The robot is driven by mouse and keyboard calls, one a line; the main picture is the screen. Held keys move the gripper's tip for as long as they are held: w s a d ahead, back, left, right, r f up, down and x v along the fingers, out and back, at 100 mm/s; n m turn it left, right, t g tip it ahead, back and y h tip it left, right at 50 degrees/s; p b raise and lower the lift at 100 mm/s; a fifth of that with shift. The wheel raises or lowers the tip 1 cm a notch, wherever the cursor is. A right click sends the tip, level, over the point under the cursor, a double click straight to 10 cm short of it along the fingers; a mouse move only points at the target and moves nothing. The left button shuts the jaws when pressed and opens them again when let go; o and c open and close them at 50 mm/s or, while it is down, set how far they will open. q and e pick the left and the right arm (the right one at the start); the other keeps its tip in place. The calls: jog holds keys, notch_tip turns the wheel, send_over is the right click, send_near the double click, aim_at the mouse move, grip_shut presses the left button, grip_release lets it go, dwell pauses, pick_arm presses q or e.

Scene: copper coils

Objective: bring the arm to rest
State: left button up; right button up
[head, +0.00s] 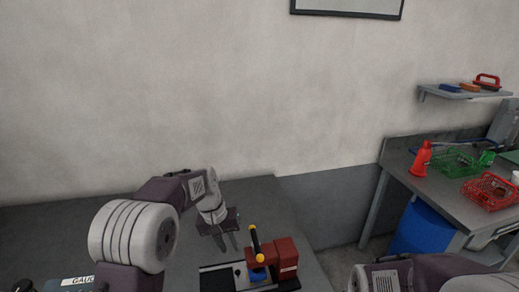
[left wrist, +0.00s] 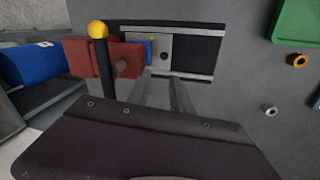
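My left arm reaches in from the left in the head view, over the grey table (head: 262,195). My left gripper (head: 226,243) points down and its two fingers stand apart with nothing between them. In the left wrist view the fingers (left wrist: 160,95) show as two parallel bars with a clear gap over the bare tabletop. A red block fixture (head: 287,254) with a yellow-tipped black lever (head: 255,242) is just right of the gripper. My right arm shows only at the bottom right; its gripper is out of the picture.
The fixture's black and silver plate (left wrist: 190,48) lies close to the left fingers. A green tray (left wrist: 298,22), an orange ring (left wrist: 299,61) and a pale ring (left wrist: 271,112) are on the table. A side bench holds a red bottle (head: 422,160) and baskets; a blue bin (head: 422,230) stands below.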

pick_arm(q)
jog(key=s+a+f+y, duration=0.1)
jog(key=s+a+f, duration=0.2)
jog(key=s, duration=0.7)
jog(key=s+a+f+y, duration=0.1)
jog(key=s+a+f, duration=0.2)
jog(key=s, duration=0.6)
jog(key=shift+s+m, duration=0.35)
jog(key=shift+m, duration=0.05)
